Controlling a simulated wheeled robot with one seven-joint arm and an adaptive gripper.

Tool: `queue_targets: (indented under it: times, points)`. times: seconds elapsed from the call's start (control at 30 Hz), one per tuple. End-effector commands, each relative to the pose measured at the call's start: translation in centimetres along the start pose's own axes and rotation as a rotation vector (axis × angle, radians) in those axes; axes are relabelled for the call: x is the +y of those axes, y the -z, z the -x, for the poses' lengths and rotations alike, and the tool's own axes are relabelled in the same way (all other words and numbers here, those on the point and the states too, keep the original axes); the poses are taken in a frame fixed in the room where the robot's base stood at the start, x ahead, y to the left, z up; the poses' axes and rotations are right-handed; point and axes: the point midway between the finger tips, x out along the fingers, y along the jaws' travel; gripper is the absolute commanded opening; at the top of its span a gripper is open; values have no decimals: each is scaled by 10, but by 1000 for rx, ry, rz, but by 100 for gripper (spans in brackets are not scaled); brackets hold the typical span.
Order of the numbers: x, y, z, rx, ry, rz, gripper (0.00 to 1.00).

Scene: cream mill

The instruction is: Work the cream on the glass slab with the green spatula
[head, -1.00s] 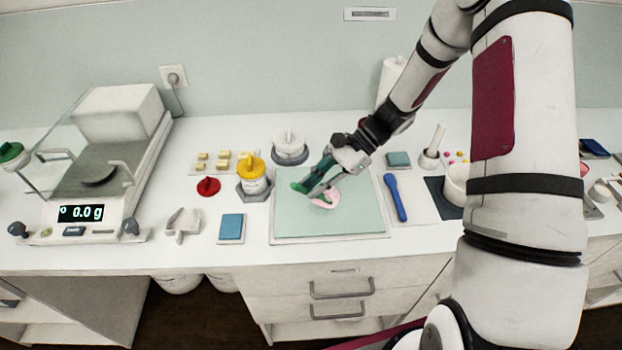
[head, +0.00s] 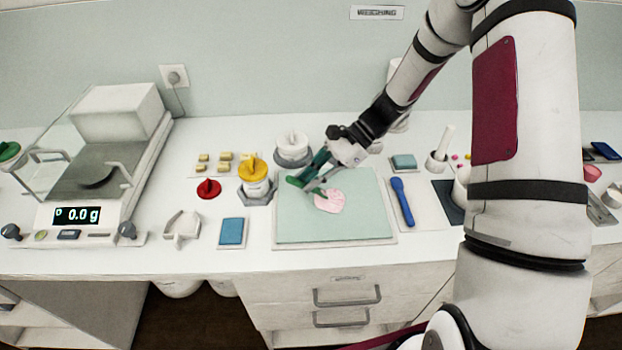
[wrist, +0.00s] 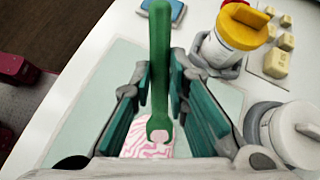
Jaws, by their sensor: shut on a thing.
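The glass slab (head: 355,222) is a pale green square on the bench, in the middle of the head view; part of it shows in the wrist view (wrist: 222,98). The cream (head: 332,201) is a pink and white patch near the slab's middle. In the wrist view the cream (wrist: 148,147) is streaked pink and white. My gripper (head: 310,183) is shut on the green spatula (wrist: 159,60), above the slab's upper left part. The spatula's near end has a pale pink spot. I cannot tell whether the spatula touches the cream.
A yellow-capped jar (head: 255,180) and a white-lidded jar (head: 292,149) stand close behind and left of the slab. A blue spatula (head: 402,201) lies to its right. A blue pad (head: 232,231) lies left. The balance (head: 78,205) stands far left.

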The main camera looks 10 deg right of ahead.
Motion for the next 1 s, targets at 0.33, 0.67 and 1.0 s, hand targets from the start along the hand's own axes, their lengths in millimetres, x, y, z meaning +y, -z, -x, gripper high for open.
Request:
queue_targets:
  times: [0.33,0.67,1.0]
  points:
    - [30,-2,6,-1,0,-3,0]
    - [36,-1,7,0,0,0,0]
    - [10,1,2,1,0,1,0]
